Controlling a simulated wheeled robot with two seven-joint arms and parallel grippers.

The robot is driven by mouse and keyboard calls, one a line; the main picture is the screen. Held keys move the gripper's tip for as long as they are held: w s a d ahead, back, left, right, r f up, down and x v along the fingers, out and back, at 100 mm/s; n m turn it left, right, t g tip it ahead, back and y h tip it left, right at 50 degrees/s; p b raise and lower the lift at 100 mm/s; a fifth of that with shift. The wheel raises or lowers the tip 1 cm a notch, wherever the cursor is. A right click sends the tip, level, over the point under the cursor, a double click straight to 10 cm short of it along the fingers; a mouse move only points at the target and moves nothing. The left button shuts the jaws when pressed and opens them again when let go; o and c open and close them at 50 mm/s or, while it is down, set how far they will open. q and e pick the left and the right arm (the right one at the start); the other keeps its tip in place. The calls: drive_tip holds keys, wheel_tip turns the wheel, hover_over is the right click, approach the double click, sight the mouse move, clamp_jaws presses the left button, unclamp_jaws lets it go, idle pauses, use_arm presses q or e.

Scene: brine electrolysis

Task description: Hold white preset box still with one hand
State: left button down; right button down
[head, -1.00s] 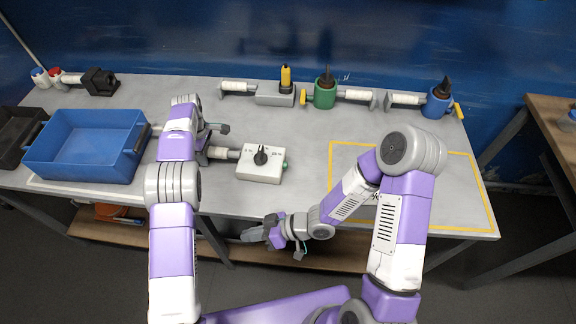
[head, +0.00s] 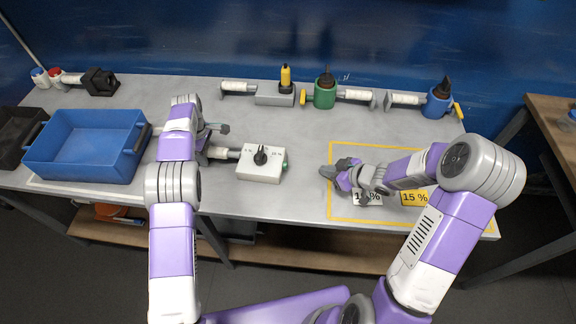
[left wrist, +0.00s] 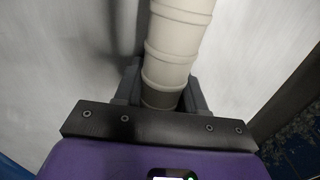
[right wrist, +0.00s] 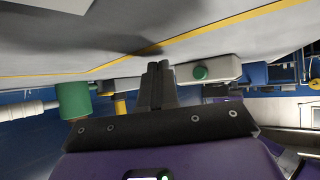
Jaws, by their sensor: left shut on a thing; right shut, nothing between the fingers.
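The white preset box (head: 262,163) stands on the grey table in the middle of the head view. It has a black knob on top, a green button on its right side and a handle on its left. My left gripper (head: 210,143) is at this handle, left of the box. In the left wrist view its fingers (left wrist: 162,90) are shut around the white ribbed handle (left wrist: 178,35). My right gripper (head: 330,172) is shut and empty, right of the box and apart from it. In the right wrist view its fingertips (right wrist: 157,70) are together; the box (right wrist: 222,68) with its green button lies beyond.
A yellow outline (head: 340,143) on the table's right holds a white label and a yellow "15 %" label (head: 414,198). A blue tray (head: 85,147) is at left. Green (head: 324,95) and blue (head: 437,105) devices stand along the back. The table between box and back row is clear.

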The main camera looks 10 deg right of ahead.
sight(295, 173)
drive_tip(key=w+a, duration=0.1)
drive_tip(key=a, duration=0.4)
drive_tip(key=w+a, duration=0.1)
drive_tip(key=a, duration=0.1)
drive_tip(key=shift+w+a, duration=0.3)
drive_tip(key=shift+w, duration=0.05)
idle(1.7)
drive_tip(key=shift+w+a, duration=0.15)
drive_tip(key=shift+a, duration=0.25)
drive_tip(key=shift+w+a, duration=0.2)
drive_tip(key=shift+a, duration=0.45)
idle(0.7)
drive_tip(key=shift+d, duration=0.1)
drive_tip(key=shift+s+d, duration=0.2)
drive_tip(key=shift+d, duration=0.3)
drive_tip(key=shift+s+d, duration=0.2)
drive_tip(key=shift+d, duration=0.25)
drive_tip(key=shift+s+d, duration=0.35)
drive_tip(key=shift+d, duration=0.6)
drive_tip(key=shift+s+d, duration=0.3)
drive_tip(key=shift+d, duration=0.65)
drive_tip(key=shift+s+d, duration=0.35)
drive_tip(key=shift+d, duration=0.6)
